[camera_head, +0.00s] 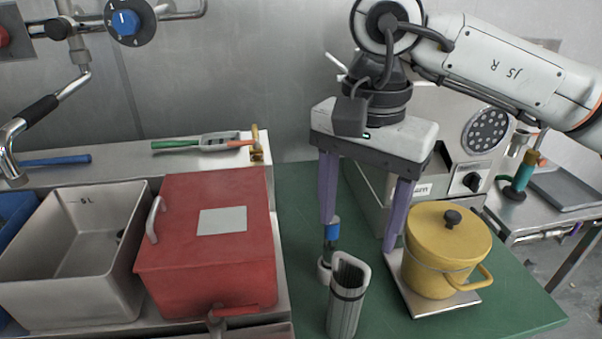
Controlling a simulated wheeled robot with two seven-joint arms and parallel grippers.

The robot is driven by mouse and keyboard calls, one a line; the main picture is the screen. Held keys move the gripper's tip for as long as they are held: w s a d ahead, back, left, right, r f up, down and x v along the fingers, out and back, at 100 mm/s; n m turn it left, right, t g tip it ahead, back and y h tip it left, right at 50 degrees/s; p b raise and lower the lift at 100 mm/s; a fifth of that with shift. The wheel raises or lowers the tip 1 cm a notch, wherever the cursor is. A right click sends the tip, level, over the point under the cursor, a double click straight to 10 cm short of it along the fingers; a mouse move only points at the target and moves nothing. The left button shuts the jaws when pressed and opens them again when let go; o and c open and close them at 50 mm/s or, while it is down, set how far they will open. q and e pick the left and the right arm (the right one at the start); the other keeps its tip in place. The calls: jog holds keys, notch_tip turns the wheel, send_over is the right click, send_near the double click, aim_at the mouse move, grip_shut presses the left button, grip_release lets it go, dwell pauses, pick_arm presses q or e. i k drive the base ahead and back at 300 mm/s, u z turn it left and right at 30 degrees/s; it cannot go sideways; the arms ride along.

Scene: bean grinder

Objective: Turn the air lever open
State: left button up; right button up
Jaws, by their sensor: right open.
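My right gripper (359,236) points down from the upper right, its two purple fingers spread wide with nothing between them. Its left finger ends just above or in front of a small upright fitting with a blue part (332,231) and a pale metal base; I cannot tell whether they touch. Its right finger ends beside the yellow pot. No part is clearly marked as the air lever. A red lever-like handle (246,310) sticks out at the front of the red box (215,255). My left gripper is not in view.
A grey ribbed canister (346,300) stands on the green table (300,220) below the gripper. A yellow lidded pot (443,250) sits on a metal plate at right. A steel machine (455,140) stands behind. Steel sink (75,245) and wall taps are at left.

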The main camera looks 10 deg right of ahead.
aim_at(239, 143)
jog(key=k, duration=0.95)
